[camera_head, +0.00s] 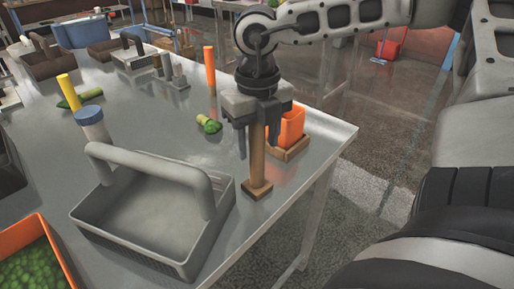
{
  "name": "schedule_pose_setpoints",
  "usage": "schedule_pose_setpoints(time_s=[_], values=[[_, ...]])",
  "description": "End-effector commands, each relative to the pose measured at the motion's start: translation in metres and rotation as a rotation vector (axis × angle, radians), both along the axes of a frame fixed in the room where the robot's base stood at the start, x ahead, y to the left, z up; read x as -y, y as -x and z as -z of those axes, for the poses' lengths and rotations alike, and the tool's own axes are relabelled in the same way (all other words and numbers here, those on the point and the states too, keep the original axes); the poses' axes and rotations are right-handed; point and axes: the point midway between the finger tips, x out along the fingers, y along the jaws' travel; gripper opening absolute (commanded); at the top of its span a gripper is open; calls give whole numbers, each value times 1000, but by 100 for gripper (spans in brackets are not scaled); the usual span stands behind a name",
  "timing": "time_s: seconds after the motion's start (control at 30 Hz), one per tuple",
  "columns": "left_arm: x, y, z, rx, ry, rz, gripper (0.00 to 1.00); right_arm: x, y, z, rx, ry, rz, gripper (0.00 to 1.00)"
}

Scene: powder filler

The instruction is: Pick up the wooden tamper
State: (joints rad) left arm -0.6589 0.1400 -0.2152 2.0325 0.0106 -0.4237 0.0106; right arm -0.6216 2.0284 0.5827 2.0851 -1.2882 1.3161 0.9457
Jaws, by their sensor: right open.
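The wooden tamper (257,166) stands upright on the metal table, near its right edge. It has a slim brown handle and a flat square foot. My right gripper (258,143) points down over it, with its two fingers on either side of the upper handle. The jaws are open, and the top of the handle is hidden by the gripper. Whether a finger touches the handle I cannot tell. My left gripper is not in view.
An orange container (291,126) on a wooden base stands right behind the tamper. A grey tray with a handle (150,245) is to the left. An orange-rimmed bin (22,233) of green stuff is at lower left. An orange cylinder (209,70) stands further back.

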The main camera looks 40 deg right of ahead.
Motion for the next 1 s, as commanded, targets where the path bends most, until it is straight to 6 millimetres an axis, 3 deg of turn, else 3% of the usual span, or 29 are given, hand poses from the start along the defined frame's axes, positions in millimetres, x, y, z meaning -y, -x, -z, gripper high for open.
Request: schedule_pose_setpoints(time_s=[0.13,0.17,0.3,0.77,1.0], values=[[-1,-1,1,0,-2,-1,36,0,0,0,0,0,0,52],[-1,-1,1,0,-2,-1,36,0,0,0,0,0,0,47],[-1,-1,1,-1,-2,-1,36,0,0,0,0,0,0,8],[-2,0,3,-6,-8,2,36,0,-1,-8,1,1,0,7],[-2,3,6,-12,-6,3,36,0,-2,-48,8,3,1,7]])
